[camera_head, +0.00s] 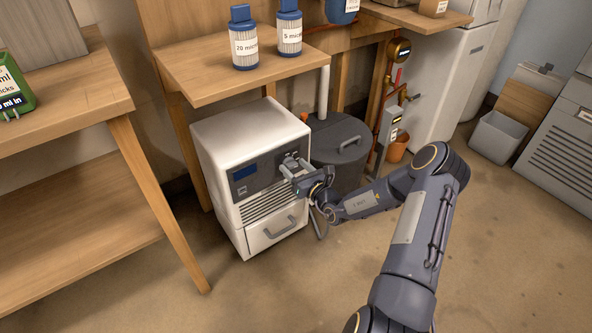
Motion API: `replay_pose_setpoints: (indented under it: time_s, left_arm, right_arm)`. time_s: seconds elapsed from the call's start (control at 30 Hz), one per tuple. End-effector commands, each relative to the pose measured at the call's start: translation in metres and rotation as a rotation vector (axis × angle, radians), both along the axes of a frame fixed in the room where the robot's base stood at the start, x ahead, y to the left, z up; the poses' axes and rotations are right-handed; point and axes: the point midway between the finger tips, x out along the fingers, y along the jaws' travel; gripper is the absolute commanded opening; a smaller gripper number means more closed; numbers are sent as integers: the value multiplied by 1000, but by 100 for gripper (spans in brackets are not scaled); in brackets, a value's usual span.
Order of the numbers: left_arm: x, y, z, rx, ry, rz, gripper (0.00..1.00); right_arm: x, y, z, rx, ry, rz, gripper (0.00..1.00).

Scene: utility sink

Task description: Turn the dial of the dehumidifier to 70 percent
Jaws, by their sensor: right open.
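The dehumidifier (240,134) is a white box on the floor, left of centre. Its front has a dark panel with a small blue display (244,172), a vent grille below and a drawer with a handle at the bottom. The dial (290,160) is at the right end of the dark panel, partly hidden by my right gripper (288,168). My right gripper is open, with its fingers at the dial. I cannot tell whether they touch it, and the dial's markings are too small to read. My left gripper is not in view.
A wooden shelf (190,67) with blue-capped filter bottles overhangs the dehumidifier. A dark lidded bin (342,136) stands close on its right. A wooden bench (80,120) is at the left. The floor (250,300) in front is clear.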

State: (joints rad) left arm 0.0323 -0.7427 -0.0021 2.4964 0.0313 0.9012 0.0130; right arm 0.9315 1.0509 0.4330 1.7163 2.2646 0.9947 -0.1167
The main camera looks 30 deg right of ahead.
Motion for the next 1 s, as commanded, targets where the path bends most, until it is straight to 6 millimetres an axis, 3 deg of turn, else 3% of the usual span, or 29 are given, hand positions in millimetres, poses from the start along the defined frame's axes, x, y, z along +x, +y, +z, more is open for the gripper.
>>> replay_pose_setpoints:
  time_s: [0.13,0.47,0.77,1.0]
  left_arm:
    - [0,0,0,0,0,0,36]
    - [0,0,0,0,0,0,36]
    - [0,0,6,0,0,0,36]
    - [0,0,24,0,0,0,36]
  right_arm:
    - [0,0,0,0,0,0,59]
    - [0,0,0,0,0,0,16]
    - [-1,0,1,34,4,0,15]
    - [-1,-1,3,164,15,-2,15]
